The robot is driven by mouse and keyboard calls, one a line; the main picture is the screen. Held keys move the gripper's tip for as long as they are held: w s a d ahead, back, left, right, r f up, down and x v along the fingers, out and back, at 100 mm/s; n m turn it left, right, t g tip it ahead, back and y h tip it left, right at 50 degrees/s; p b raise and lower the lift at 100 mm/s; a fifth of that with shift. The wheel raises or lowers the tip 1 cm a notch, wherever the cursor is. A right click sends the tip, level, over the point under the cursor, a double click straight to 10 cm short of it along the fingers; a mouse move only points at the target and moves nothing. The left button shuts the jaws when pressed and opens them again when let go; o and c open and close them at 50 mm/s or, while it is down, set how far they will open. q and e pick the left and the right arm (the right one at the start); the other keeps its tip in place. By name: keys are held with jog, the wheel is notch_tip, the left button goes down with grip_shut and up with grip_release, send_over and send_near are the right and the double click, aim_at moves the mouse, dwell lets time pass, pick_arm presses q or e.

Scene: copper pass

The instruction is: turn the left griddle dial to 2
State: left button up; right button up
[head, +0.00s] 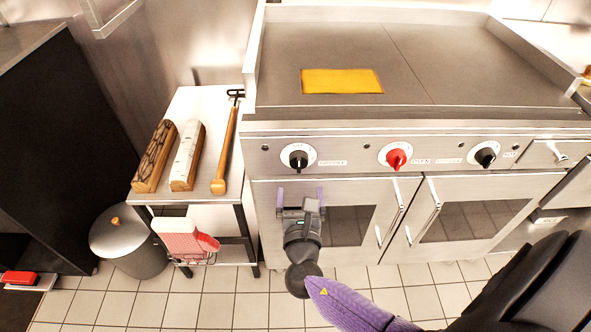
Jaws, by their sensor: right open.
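The griddle (330,50) stands at the back, with a steel front panel that carries the dials. The left griddle dial (298,159) is a black knob on a white round plate; the marks around it are too small to read. My right gripper (300,192) is open and empty, just below the left dial and apart from it in the picture. Its two purple fingers point up toward the panel, in front of the left oven door. My left gripper is not in view.
A red knob (396,158) and another black knob (485,155) sit further right on the panel. Oven door handles (392,213) stick out below. A yellow sheet (341,81) lies on the griddle plate. A side table (199,111) holds wood blocks and a wooden-handled tool; a lidded bin (125,242) stands left.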

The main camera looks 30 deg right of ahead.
aim_at(299, 166)
jog(key=b+x, duration=0.2)
jog(key=x, duration=0.5)
jog(key=shift+w+d+f, duration=0.2)
jog(key=shift+d, duration=0.05)
jog(key=shift+w+d+r, duration=0.15)
jog(key=shift+w+d, duration=0.2)
jog(key=shift+w, duration=0.2)
jog(key=c, duration=1.3)
